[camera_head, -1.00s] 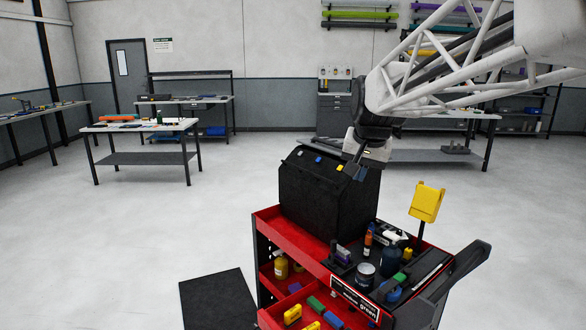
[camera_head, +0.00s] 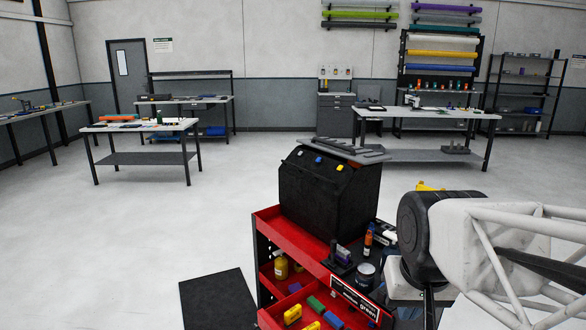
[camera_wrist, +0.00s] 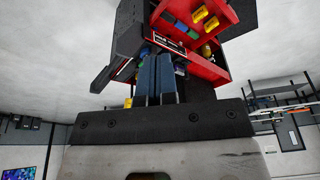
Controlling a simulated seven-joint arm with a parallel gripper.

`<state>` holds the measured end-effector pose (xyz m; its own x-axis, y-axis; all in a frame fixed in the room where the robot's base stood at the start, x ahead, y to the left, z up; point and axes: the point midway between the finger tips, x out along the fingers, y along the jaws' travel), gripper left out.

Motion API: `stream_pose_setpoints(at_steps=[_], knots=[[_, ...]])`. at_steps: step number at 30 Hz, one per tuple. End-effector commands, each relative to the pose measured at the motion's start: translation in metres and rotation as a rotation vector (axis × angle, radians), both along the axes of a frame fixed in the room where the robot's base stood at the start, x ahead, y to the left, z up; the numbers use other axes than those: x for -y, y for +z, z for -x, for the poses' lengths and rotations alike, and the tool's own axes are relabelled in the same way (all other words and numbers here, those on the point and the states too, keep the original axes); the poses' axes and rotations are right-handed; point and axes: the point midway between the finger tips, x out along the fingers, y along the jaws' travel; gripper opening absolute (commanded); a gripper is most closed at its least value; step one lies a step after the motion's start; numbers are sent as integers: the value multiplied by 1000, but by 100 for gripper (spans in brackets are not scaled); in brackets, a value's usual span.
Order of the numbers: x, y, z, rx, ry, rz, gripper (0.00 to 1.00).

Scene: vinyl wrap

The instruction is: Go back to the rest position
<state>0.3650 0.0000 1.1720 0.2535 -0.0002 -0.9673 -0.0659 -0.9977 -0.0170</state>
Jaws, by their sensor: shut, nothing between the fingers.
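My gripper (camera_wrist: 157,62) shows in the wrist view with its two blue-grey fingers side by side, shut and empty. They point toward the red cart (camera_wrist: 208,70), which appears upside down there. In the head view my arm reaches in from the right edge, and the wrist hangs over the right side of the red cart (camera_head: 285,232). The fingertips are hard to make out in that view. My arm hides the cart's right end and most of the yellow thing (camera_head: 428,187) behind it.
Bottles, a can (camera_head: 366,272) and colored blocks sit in the cart. A black mat (camera_head: 218,300) lies on the floor to the left. Worktables stand far behind, with open floor between.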

Motion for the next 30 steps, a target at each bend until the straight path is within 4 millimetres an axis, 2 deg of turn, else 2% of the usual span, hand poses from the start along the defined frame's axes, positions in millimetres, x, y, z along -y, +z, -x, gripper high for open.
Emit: stream_pose_setpoints(at_steps=[3,9,30], knots=[[2,-16,25,-10,21,11,0],[3,-31,47,-23,42,20,0],[3,-33,50,-25,45,21,0]])
